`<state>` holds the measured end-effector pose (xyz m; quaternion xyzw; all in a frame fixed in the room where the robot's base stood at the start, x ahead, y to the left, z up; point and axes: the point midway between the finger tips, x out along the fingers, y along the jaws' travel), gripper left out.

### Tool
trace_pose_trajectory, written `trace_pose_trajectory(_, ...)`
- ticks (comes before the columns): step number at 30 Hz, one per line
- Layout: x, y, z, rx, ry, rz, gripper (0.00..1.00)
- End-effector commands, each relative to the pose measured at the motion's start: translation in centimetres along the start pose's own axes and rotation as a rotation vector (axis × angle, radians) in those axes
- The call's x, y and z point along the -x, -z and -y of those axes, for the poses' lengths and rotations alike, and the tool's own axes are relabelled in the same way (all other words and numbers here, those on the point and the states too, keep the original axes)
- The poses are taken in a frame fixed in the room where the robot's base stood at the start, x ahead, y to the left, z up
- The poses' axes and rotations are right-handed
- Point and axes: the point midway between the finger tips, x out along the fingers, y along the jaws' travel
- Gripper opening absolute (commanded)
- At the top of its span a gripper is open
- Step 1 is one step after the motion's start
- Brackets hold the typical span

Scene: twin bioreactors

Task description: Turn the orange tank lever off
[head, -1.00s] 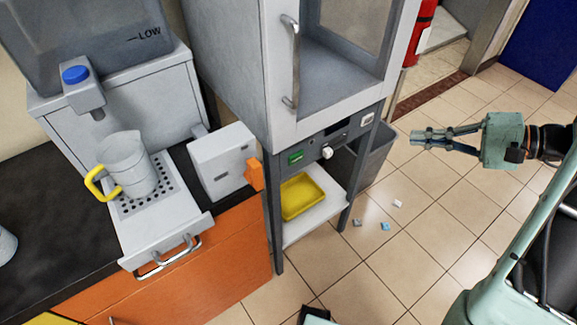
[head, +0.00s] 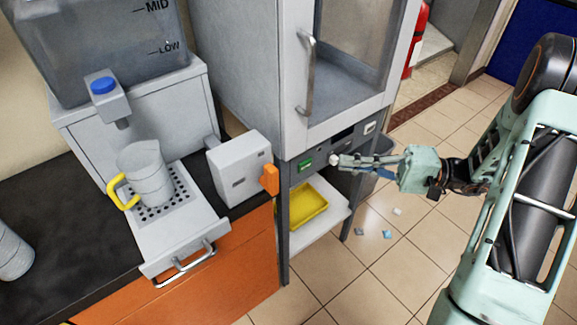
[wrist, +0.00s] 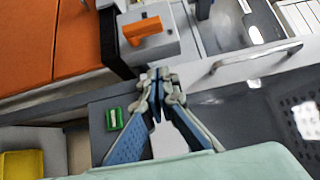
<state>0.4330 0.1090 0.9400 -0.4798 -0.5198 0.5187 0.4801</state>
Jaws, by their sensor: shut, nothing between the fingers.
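The orange lever (head: 270,180) sticks out from the right side of a light grey box (head: 236,170) on the counter, beside the tank stand. In the wrist view the orange lever (wrist: 141,29) lies above and slightly left of the fingertips, on the grey box (wrist: 160,48). My gripper (head: 336,160) is in front of the cabinet's control panel, to the right of the lever and apart from it. In the wrist view my gripper (wrist: 158,76) has its fingertips together, with nothing held.
The grey tank (head: 110,45) with a blue-buttoned tap stands behind a mug (head: 150,178) on a drip tray. The cabinet (head: 250,70) has a vertical handle (head: 307,75) and a green switch (head: 305,166). A yellow tray (head: 308,205) sits below. Floor tiles at right are mostly clear.

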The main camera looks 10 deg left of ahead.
Motion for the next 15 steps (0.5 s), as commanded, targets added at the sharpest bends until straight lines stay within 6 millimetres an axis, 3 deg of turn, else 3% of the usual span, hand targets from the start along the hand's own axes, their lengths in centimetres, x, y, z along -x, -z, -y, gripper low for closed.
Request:
trace_pose_trajectory(7, -1.8, 0.0, 0.1, -0.001, 0.000, 0.003, 0.00)
trace_pose_trajectory(15, -7.5, -0.1, 0.1, -0.002, 0.000, 0.006, 0.00)
